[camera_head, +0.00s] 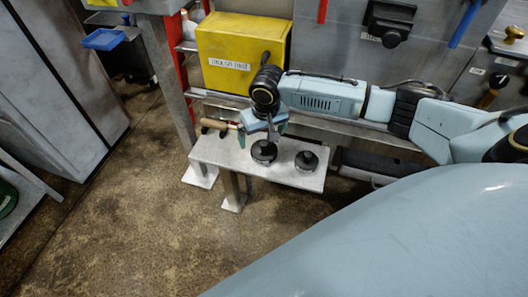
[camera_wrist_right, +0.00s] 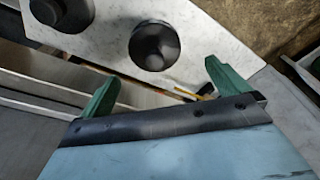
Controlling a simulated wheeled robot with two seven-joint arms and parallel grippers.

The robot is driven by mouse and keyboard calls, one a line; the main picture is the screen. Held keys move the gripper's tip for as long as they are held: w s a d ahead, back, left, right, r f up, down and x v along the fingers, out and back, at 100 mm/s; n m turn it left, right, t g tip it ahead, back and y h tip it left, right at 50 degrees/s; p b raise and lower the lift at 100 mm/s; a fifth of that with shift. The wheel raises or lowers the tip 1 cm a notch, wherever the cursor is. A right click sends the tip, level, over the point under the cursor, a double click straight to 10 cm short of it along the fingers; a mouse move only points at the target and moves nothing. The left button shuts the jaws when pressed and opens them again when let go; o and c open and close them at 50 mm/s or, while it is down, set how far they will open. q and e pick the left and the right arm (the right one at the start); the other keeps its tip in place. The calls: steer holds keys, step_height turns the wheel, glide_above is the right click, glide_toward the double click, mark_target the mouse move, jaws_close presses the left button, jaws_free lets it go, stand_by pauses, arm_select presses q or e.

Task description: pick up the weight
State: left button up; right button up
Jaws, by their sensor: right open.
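Two dark round weights with knobs stand upright on a small pale metal shelf (camera_head: 213,150). The left weight (camera_head: 264,154) is just below my right gripper (camera_head: 262,133), and the right weight (camera_head: 307,161) is a little apart from it. My right gripper is open and empty, with its green fingers spread. In the right wrist view, one weight (camera_wrist_right: 155,46) lies beyond the gap between the fingertips (camera_wrist_right: 163,73), not between the fingers. The other weight (camera_wrist_right: 62,12) is cut off at the top left. My left gripper is not in view.
A yellow box (camera_head: 242,52) with a label stands behind the shelf. A wooden-handled object (camera_head: 214,124) is at the shelf's rear left. A grey metal frame and machine panels run behind my right arm. The floor (camera_head: 130,220) to the left is clear.

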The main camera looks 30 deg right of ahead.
mark_target(265, 143)
steer(key=shift+w+d+f+b, duration=0.15)
steer(key=shift+f+b, duration=0.15)
steer(key=shift+f, duration=0.6)
steer(key=shift+s+d+f+b, duration=0.15)
steer(key=shift+f+b, duration=0.15)
steer(key=shift+f, duration=0.55)
steer(key=shift+w+d+f+b, duration=0.15)
steer(key=shift+f+b, duration=0.15)
steer(key=shift+f, duration=0.6)
